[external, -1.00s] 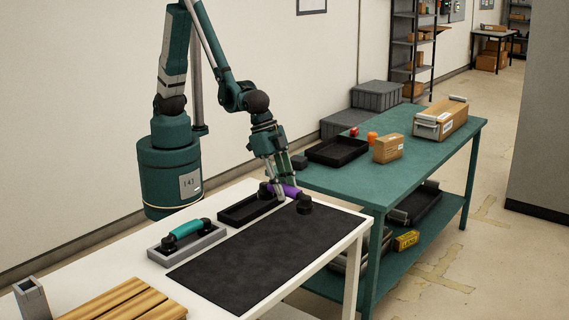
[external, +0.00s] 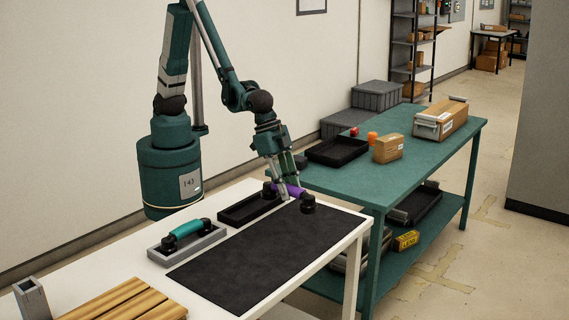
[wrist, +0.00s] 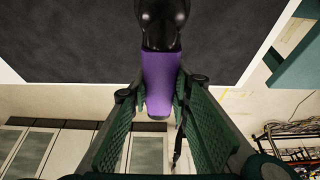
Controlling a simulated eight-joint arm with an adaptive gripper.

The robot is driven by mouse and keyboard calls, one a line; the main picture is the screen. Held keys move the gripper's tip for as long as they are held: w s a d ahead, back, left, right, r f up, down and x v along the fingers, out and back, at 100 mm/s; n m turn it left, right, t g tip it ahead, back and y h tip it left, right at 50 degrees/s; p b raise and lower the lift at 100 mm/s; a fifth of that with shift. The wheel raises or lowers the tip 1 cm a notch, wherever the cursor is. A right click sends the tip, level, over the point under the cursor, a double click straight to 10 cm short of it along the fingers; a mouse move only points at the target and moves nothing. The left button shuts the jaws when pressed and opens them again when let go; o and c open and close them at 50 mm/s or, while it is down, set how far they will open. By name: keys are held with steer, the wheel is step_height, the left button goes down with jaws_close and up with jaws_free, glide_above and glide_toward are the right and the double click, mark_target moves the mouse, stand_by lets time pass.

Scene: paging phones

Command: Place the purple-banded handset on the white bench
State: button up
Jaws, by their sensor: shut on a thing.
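The purple-banded handset (external: 290,190) has black end caps and a purple middle. It is at the far right end of the white bench (external: 349,228), over the far edge of the black mat (external: 262,255). My gripper (external: 285,192) is shut on its purple band. The wrist view shows the purple band (wrist: 159,82) between my gripper's fingers (wrist: 152,125), with a black cap pointing up in the picture. I cannot tell whether the handset touches the mat.
A teal-banded handset (external: 187,229) sits in a grey cradle (external: 160,257) on the white bench. A black tray (external: 228,218) lies beside the mat. A wooden slatted piece (external: 125,300) is at the front left. The green table (external: 330,177) stands close behind, with a cardboard box (external: 388,148). Most of the mat is clear.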

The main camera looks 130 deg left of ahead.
steer(key=w+a+f, duration=0.2)
steer(key=a, duration=0.4)
steer(key=w+a+f, duration=0.2)
steer(key=w+a, duration=0.1)
steer(key=a, duration=0.3)
steer(key=shift+w, duration=0.25)
steer(key=s+d+b, duration=0.2)
steer(key=s+d, duration=0.2)
steer(key=s, duration=0.8)
steer(key=s+d+r+b, duration=0.1)
steer(key=s+d+b, duration=0.2)
steer(key=s, duration=1)
steer(key=shift+d+r+b, duration=0.25)
steer(key=shift+d+b, duration=0.05)
steer(key=shift+d, duration=0.2)
steer(key=shift+s, duration=0.1)
steer(key=shift+f, duration=0.2)
steer(key=shift+f+b, duration=2.55)
steer(key=shift+f, duration=0.65)
steer(key=shift+f+b, duration=0.35)
steer(key=shift+f, duration=0.1)
steer(key=o, duration=1.1)
